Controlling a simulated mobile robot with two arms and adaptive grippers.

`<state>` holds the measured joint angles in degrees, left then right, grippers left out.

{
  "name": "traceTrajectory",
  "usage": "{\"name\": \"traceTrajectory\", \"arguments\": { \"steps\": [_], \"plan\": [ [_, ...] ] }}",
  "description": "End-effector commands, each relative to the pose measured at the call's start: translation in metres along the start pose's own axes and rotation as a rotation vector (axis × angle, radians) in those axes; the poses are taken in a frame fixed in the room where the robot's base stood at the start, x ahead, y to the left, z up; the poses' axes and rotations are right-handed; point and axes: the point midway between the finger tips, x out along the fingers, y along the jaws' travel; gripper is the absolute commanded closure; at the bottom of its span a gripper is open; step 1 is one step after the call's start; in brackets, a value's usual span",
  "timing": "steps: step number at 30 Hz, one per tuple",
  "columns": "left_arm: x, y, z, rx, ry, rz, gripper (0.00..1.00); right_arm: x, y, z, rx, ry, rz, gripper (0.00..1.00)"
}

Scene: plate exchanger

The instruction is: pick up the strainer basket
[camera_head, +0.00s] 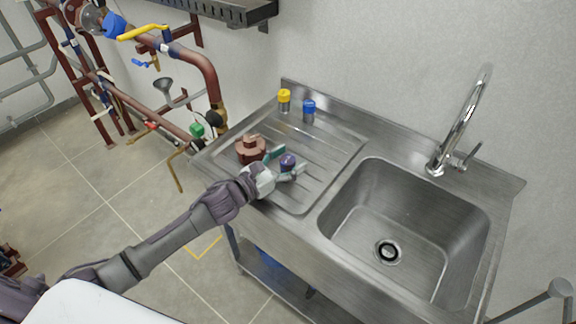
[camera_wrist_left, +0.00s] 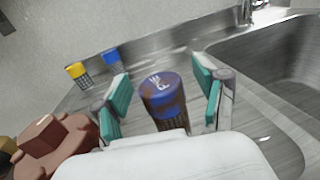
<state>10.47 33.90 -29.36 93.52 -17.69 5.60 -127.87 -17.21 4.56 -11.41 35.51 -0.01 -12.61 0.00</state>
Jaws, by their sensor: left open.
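A strainer basket (camera_head: 288,161) with a dark blue, brown-stained cap stands on the ribbed drainboard. In the left wrist view this basket (camera_wrist_left: 163,98) stands upright, with pale marks on its cap and some mesh showing below. My left gripper (camera_head: 286,164) is open, its teal-padded fingers one on each side of the basket. In the left wrist view a gap shows between each finger and the cap. The basket's lower part is hidden by the gripper. Two other mesh baskets stand farther back, one yellow-capped (camera_head: 284,96) and one blue-capped (camera_head: 308,106). My right gripper is out of view.
A red-brown fitting (camera_head: 250,148) stands on the drainboard just left of the gripper; it is also close in the left wrist view (camera_wrist_left: 55,145). The sink basin (camera_head: 400,215) and tap (camera_head: 455,130) are to the right. Pipes (camera_head: 205,75) run along the left wall.

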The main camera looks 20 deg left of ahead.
Motion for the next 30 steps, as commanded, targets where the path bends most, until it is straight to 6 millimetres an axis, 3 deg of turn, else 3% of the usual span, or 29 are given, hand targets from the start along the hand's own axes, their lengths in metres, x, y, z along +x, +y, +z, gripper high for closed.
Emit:
{"name": "traceTrajectory", "arguments": {
  "steps": [5,16,25,30],
  "plan": [
    [0.000,0.000,-0.001,0.000,0.000,0.000,0.30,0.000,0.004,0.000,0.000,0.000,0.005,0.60],
    [-0.001,0.000,0.000,-0.001,0.000,0.000,0.92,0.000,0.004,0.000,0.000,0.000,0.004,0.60],
    [-0.001,0.000,0.002,0.000,0.000,0.000,0.92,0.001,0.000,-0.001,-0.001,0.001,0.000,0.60],
    [0.000,0.001,0.018,0.003,-0.003,-0.001,0.92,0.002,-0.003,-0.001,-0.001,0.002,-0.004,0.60]
  ]
}}
